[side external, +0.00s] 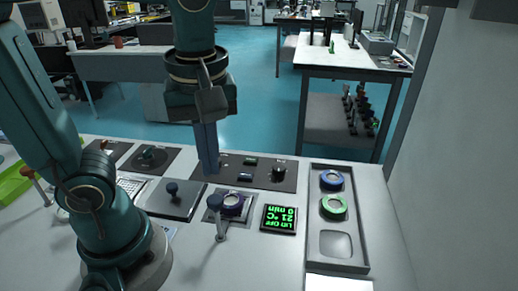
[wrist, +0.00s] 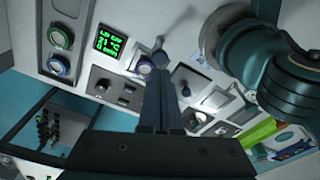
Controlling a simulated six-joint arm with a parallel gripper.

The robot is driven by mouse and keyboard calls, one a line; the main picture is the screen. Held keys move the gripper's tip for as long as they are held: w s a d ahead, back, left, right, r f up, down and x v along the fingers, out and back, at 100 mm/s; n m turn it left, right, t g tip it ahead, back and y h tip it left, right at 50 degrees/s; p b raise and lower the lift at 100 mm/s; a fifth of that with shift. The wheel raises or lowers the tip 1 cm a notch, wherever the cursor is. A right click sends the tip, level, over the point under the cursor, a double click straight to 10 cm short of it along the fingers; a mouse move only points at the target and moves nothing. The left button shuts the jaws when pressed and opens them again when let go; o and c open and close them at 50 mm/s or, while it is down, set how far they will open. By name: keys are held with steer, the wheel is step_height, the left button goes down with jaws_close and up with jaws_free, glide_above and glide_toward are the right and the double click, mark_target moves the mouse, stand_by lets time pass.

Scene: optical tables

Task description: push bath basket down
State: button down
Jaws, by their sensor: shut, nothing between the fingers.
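My gripper (side external: 208,168) points down with its blue fingers together and nothing between them. It hangs over the rear of the bench, behind the bath as seen in the side view. The bath has a dark round opening with a purple ring (side external: 234,203), which I take to be the basket. A lever with a round dark blue knob (side external: 216,203) stands upright in front of it. In the wrist view my fingertips (wrist: 160,72) overlap the picture beside the purple ring (wrist: 145,69) and knob (wrist: 160,58); contact there cannot be told.
A green-lit display (side external: 280,218) reads LID OFF, 21 °C, 0 min. A grey tray (side external: 316,258) at the right holds a blue ring (side external: 332,180) and a green ring (side external: 333,206). A plate with another knob (side external: 172,190) lies left of the bath. A dark control panel (side external: 262,172) lies behind.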

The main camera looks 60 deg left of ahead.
mark_target(216, 208)
steer(key=shift+w+a+f, duration=0.1)
steer(key=shift+a+f, duration=0.1)
steer(key=shift+f, duration=1.45)
steer(key=shift+a+f, duration=0.15)
steer(key=shift+f, duration=1.5)
step_height(216, 208, down, 6)
steer(key=shift+s+d+r, duration=0.15)
steer(key=shift+d+r, duration=0.05)
steer(key=shift+d, duration=0.3)
steer(key=shift+s+d+r, duration=0.2)
steer(key=shift+d, duration=0.25)
steer(key=shift+s+d+r, duration=0.15)
steer(key=shift+d+r, duration=0.05)
steer(key=shift+d, duration=0.3)
steer(key=r, duration=0.5)
steer(key=shift+s+d, duration=0.1)
steer(key=shift+d, duration=0.15)
